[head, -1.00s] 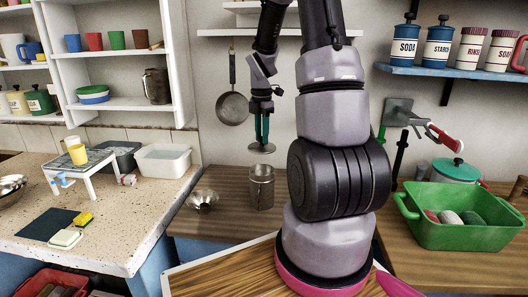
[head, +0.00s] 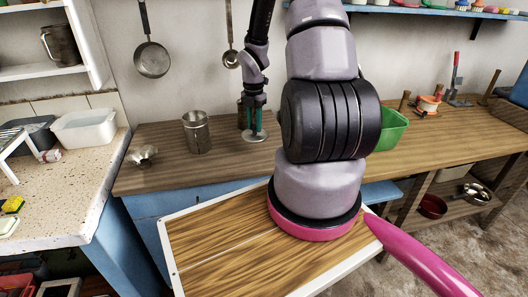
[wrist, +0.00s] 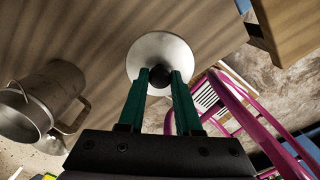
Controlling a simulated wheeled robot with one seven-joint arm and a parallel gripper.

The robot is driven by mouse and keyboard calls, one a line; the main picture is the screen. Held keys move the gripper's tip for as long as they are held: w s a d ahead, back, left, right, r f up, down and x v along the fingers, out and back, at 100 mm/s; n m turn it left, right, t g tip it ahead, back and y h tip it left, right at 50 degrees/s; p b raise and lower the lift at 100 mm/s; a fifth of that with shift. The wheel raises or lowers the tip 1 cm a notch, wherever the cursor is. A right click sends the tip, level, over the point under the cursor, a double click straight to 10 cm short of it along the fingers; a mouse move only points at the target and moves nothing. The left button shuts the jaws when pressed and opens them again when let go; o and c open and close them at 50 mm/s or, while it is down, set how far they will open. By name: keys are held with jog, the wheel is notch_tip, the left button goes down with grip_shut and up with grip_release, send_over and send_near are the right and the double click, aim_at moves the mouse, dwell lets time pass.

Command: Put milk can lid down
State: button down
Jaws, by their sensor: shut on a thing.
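The milk can lid (head: 255,137) is a round, pale metal disc with a dark knob. My gripper (head: 254,122), with green fingers, is shut on that knob and holds the lid flat, right of the milk can. Whether the lid touches the wooden counter (head: 165,176) or hovers just above it, I cannot tell. In the wrist view the lid (wrist: 160,48) shows beyond the fingertips (wrist: 160,77). The metal milk can (head: 196,133) stands upright and uncovered on the counter; it also shows in the wrist view (wrist: 45,100), its open mouth at left.
A small metal funnel-like piece (head: 143,155) lies left of the can. A brownish container (head: 241,112) stands behind my gripper, partly hidden. A green bin (head: 394,128) stands right, partly behind my arm. The counter's front strip below the lid looks clear.

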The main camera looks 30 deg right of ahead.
aim_at(255, 126)
notch_tip(255, 126, down, 3)
jog(key=shift+f, duration=2.55)
jog(key=c, duration=0.6)
grip_release()
jog(key=shift+f, duration=0.1)
